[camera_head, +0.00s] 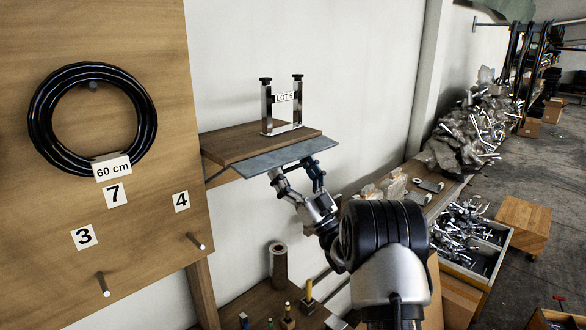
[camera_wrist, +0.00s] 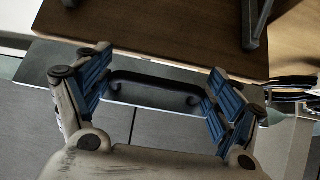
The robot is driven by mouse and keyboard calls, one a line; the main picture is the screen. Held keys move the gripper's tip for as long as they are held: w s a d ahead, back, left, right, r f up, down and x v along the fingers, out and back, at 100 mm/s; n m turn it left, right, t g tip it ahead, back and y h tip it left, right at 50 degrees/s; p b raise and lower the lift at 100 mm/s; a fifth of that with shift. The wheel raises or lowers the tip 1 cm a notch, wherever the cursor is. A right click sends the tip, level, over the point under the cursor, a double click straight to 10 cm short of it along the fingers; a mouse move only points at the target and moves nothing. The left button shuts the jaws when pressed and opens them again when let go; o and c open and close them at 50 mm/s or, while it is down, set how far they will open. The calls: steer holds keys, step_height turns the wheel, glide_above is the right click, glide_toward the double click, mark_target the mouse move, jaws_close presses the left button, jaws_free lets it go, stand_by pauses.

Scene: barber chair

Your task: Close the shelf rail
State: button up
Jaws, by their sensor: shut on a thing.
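The shelf rail shows in the head view as a flat grey panel (camera_head: 285,157) along the front of a wooden wall shelf (camera_head: 232,143). It juts out beyond the shelf's front edge. In the wrist view a black bar handle (camera_wrist: 155,77) is on the panel, with the wooden shelf (camera_wrist: 150,27) beyond it. My gripper (camera_head: 294,172) is at the panel's front edge, its blue-padded fingers on either side of the handle in the wrist view (camera_wrist: 158,88). It is shut on the handle; exact finger contact is partly hidden.
A metal frame labelled LOT 5 (camera_head: 283,112) stands on the shelf. A board with a black hose coil (camera_head: 42,118) and pegs is at left. Below are a brown roll (camera_head: 278,266) and handled tools (camera_head: 308,292).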

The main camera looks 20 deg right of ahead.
steer(key=shift+c, duration=1)
